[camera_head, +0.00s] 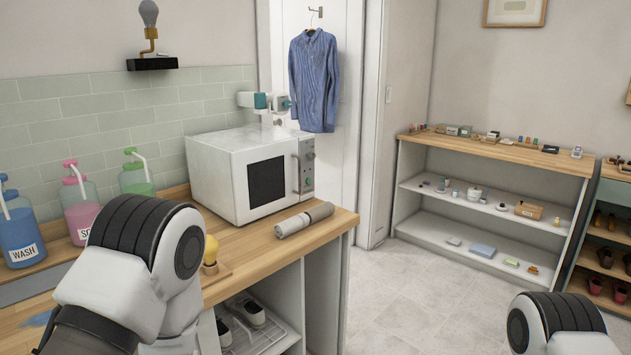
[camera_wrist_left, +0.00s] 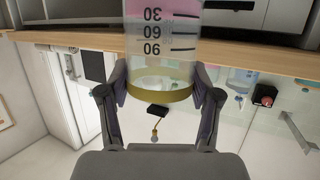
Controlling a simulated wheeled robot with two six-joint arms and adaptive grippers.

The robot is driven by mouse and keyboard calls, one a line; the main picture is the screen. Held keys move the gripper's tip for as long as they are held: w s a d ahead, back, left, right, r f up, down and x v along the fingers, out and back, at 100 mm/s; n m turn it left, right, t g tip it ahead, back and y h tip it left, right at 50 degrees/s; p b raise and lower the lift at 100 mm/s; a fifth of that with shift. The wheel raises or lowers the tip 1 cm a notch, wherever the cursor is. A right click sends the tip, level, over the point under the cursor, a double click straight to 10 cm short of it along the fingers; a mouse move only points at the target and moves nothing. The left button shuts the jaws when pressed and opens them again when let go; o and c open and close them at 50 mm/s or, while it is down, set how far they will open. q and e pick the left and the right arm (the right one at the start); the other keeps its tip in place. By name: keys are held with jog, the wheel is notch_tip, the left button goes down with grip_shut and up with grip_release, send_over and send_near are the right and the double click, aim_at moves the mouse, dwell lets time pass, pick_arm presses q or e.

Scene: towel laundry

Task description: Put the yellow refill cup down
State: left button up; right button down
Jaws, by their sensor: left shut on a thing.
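The refill cup (camera_wrist_left: 163,75) is a clear cup with dark measuring marks, a yellow rim band and pink liquid at its far end. In the head view my left arm hides the cup and the gripper. My right gripper is out of view; only part of that arm shows at the lower right.
The wooden counter (camera_head: 240,262) holds a white microwave (camera_head: 250,172), a rolled grey towel (camera_head: 304,219) and a small yellow rounded thing (camera_head: 210,252). Blue (camera_head: 20,235), pink (camera_head: 80,208) and green (camera_head: 136,178) bottles stand at the left. A blue patch (camera_head: 38,319) marks the counter.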

pick_arm(q)
jog(key=w+d+f+m+t+h, duration=0.1)
jog(key=w+d+m+t+h, duration=0.1)
jog(key=d+m+h, duration=0.75)
jog(key=s+d+f+n+y, duration=0.2)
jog(key=s+f+n+y, duration=0.1)
jog(key=s+f+n, duration=0.1)
jog(key=shift+d+f, duration=0.2)
jog(key=shift+f, duration=0.55)
